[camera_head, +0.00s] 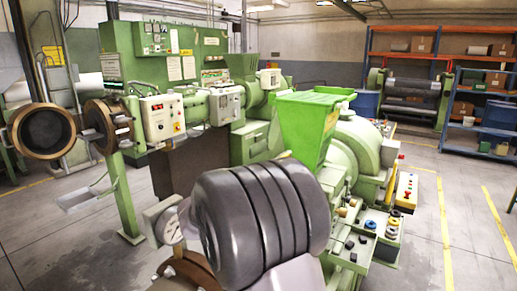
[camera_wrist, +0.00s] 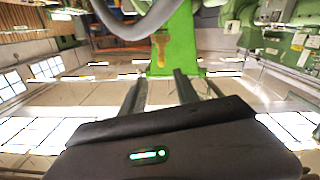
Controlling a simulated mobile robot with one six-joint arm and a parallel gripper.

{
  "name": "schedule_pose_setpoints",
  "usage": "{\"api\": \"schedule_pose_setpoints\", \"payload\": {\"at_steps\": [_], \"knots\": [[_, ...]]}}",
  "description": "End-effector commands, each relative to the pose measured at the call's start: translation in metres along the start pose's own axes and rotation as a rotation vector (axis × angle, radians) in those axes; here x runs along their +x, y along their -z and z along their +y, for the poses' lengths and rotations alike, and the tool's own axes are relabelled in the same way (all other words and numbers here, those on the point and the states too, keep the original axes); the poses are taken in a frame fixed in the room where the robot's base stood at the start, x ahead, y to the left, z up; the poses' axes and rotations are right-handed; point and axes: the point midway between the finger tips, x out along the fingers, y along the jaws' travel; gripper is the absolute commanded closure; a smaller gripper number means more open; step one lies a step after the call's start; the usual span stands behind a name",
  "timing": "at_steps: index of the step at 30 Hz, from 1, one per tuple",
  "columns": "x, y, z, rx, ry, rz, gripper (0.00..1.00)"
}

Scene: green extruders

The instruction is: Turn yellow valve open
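A yellow handle-like part, which looks like the valve (camera_wrist: 160,48), shows in the wrist view against a green surface (camera_wrist: 183,35). In the head view a yellowish patch (camera_head: 331,121) shows on the front of the green hopper (camera_head: 300,118); I cannot tell if it is the same part. My gripper (camera_wrist: 160,76) has its two dark fingers apart with nothing between them. The valve lies beyond the fingertips, roughly in line with the gap, and apart from them. In the head view my large grey arm link hides the gripper.
Green extruder machinery (camera_head: 355,143) stands around the hopper. A control panel with buttons (camera_head: 380,228) is to its right. Shelves (camera_head: 440,50) stand at the back right. Floor at right is clear.

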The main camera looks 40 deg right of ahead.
Motion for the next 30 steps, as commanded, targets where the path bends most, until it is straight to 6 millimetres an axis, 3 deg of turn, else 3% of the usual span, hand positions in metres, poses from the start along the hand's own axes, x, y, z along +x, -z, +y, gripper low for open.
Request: {"api": "schedule_pose_setpoints", "payload": {"at_steps": [12,18,24,30], "knots": [[0.102,-0.001,0.000,0.004,0.001,-0.001,0.63],[0.140,-0.001,-0.001,0.003,0.003,0.000,0.63],[0.156,-0.001,-0.002,0.003,0.005,-0.001,0.63],[0.157,-0.001,-0.002,0.003,0.006,0.000,0.63]]}}
